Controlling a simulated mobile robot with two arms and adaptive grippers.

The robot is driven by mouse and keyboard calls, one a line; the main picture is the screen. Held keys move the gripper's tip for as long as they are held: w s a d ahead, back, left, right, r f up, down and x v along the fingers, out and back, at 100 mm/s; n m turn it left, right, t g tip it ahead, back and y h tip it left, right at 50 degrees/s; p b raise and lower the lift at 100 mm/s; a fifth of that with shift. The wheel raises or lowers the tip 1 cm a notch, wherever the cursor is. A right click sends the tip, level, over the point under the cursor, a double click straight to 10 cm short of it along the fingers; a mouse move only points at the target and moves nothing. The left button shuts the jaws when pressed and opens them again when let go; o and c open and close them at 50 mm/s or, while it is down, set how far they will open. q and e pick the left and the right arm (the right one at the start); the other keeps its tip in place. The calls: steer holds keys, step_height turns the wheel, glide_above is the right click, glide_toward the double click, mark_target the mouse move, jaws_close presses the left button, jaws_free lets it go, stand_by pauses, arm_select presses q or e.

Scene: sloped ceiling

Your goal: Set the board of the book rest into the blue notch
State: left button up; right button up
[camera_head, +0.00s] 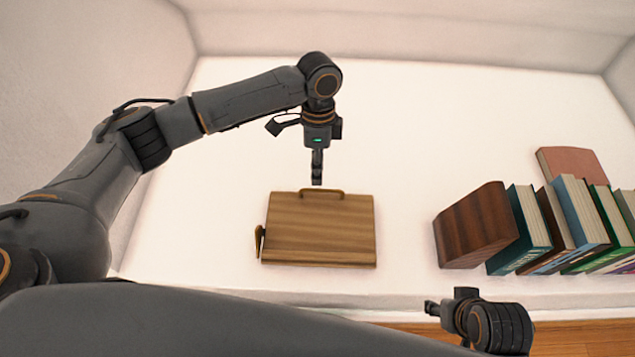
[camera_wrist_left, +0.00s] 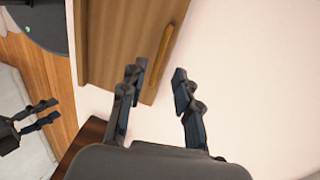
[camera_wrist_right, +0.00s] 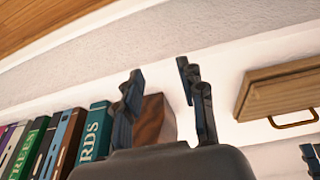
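The wooden book rest (camera_head: 320,232) lies on the white surface with its board looking nearly flat. A bar handle (camera_head: 322,192) runs along the board's far edge. A small brown piece (camera_head: 259,241) stands at its left side. I cannot make out a blue notch. My left gripper (camera_head: 317,181) is at the handle. In the left wrist view its fingers (camera_wrist_left: 160,74) are open, with the end of the handle (camera_wrist_left: 166,47) just ahead between them; I cannot tell whether they touch. My right gripper (camera_wrist_right: 161,70) is open and empty near the front edge, right of the book rest.
A dark wooden block (camera_head: 475,226) with a leaning row of books (camera_head: 572,225) stands at the right. White walls close the back and left. The surface between book rest and block is clear. A wooden floor (camera_head: 580,340) shows below the front edge.

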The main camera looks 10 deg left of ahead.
mark_target(317, 190)
arm_select(q)
steer(key=f, duration=0.4)
steer(key=shift+s+b, duration=0.4)
steer(key=shift+f, duration=0.35)
arm_select(e)
steer(key=shift+v, duration=0.95)
steer(key=shift+s+d, duration=0.1)
steer(key=shift+s, duration=0.05)
arm_select(q)
jaws_close()
